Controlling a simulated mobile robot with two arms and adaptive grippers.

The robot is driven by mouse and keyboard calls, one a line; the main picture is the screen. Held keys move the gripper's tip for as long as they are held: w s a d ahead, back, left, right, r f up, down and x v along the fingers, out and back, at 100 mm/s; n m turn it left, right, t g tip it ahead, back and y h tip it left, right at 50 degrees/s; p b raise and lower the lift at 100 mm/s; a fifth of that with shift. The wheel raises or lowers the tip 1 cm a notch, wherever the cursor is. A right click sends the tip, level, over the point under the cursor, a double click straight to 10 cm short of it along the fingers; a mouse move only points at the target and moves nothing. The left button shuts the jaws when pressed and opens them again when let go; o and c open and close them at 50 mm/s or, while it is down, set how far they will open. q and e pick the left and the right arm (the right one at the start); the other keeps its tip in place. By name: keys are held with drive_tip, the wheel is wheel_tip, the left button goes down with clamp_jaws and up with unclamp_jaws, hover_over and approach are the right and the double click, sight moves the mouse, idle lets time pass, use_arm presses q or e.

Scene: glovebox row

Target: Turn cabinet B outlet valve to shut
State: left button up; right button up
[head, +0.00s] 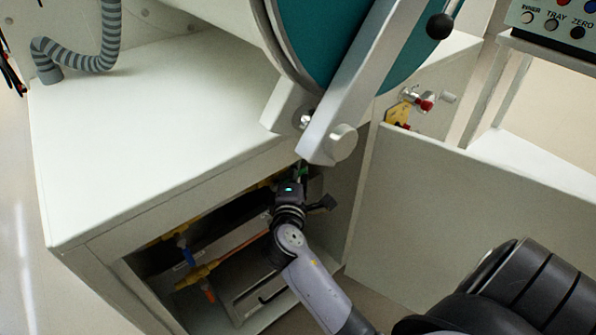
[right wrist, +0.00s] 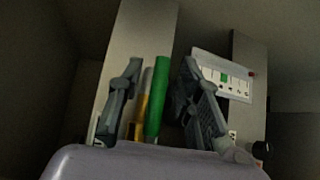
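My right gripper (head: 302,175) reaches into the open cabinet under the white bench, at the upper right of its opening. In the right wrist view its two fingers (right wrist: 160,85) stand apart. A green bar-like handle (right wrist: 158,98) lies between them in the picture, nearer the right finger, with gaps on both sides. A yellow pipe (right wrist: 140,112) runs beside the handle. In the head view the handle is mostly hidden behind the gripper. Which valve is the outlet valve cannot be read. My left gripper is not in view.
Inside the cabinet are a blue valve handle (head: 184,254), an orange handle (head: 208,291) and yellow pipe fittings (head: 192,276). A pale open door panel (head: 470,225) stands to the right. A grey arm of the round teal door (head: 350,95) hangs just above my gripper. A labelled panel (right wrist: 224,76) is behind.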

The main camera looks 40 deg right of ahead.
drive_tip(key=shift+c, duration=0.4)
clamp_jaws()
idle(0.5)
